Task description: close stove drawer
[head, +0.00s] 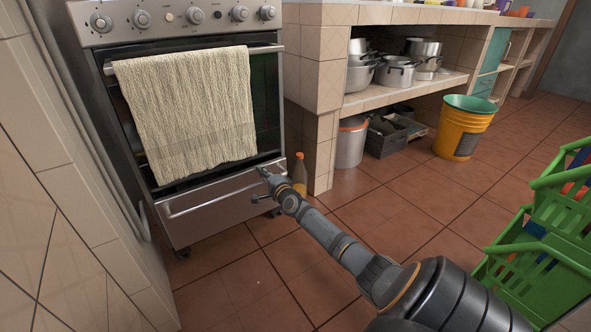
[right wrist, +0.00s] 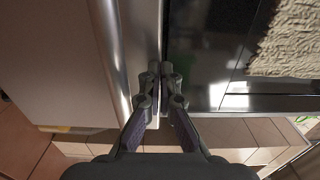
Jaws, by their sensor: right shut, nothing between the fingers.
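The stove drawer (head: 222,215) is the silver panel with a long bar handle at the bottom of the stove (head: 165,40), below the oven door. How far it stands out from the stove is hard to tell. My right gripper (head: 264,182) is at the upper right part of the drawer front. In the right wrist view, the right gripper (right wrist: 160,82) has its fingers together and empty, beside a shiny metal edge and the dark oven glass (right wrist: 205,50). Whether the fingertips touch the metal is unclear. My left gripper is out of view.
A cream towel (head: 190,110) hangs over the oven door. A bottle (head: 299,177) stands on the floor right of the drawer. Green crates (head: 540,255) are at the right, a yellow bucket (head: 463,130) further back. The tiled floor (head: 230,285) before the stove is clear.

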